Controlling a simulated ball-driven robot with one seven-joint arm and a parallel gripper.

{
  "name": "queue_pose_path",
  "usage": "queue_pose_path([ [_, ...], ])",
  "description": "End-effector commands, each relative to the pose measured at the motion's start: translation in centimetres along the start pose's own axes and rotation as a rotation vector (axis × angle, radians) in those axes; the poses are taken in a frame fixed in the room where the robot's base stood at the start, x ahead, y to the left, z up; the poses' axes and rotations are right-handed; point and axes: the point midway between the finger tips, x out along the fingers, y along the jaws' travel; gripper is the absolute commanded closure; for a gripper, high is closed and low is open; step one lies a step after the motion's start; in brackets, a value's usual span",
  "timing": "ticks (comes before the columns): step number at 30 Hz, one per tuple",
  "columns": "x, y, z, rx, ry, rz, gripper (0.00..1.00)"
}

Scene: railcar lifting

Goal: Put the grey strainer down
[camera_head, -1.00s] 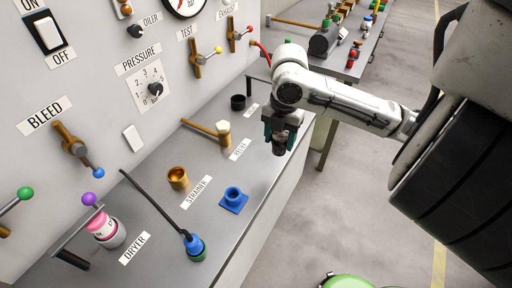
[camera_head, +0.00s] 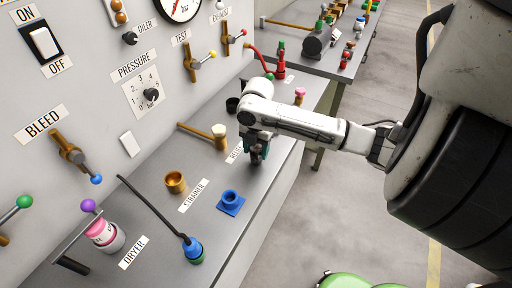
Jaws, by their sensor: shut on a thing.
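My gripper (camera_head: 257,152), with teal fingers, is low over the right part of the grey bench top (camera_head: 215,178), near its front edge. It is shut on a small dark grey thing (camera_head: 255,158), probably the grey strainer, mostly hidden by the fingers and wrist. I cannot tell whether it touches the bench. The STRAINER label (camera_head: 193,195) lies left of my gripper, between a brass cup (camera_head: 175,182) and a blue square-based socket (camera_head: 231,203).
A blue-green corded piece (camera_head: 193,250) and a pink-white canister (camera_head: 106,233) are at the front left. The bench between gripper and blue socket is clear.

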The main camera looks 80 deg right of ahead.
Motion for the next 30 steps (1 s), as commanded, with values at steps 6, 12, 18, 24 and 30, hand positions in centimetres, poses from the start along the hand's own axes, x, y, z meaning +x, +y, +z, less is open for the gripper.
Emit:
queue_pose_path([
  [6,0.0,0.0,0.0,0.0,-0.001,0.001,0.76],
  [12,0.2,0.0,0.0,0.001,0.0,0.001,0.33],
  [18,0.2,0.0,0.0,0.0,0.0,0.001,0.19],
  [24,0.1,0.0,0.0,0.0,0.0,0.001,0.19],
  [30,-1.8,0.1,0.1,-0.001,-0.004,0.003,0.19],
])
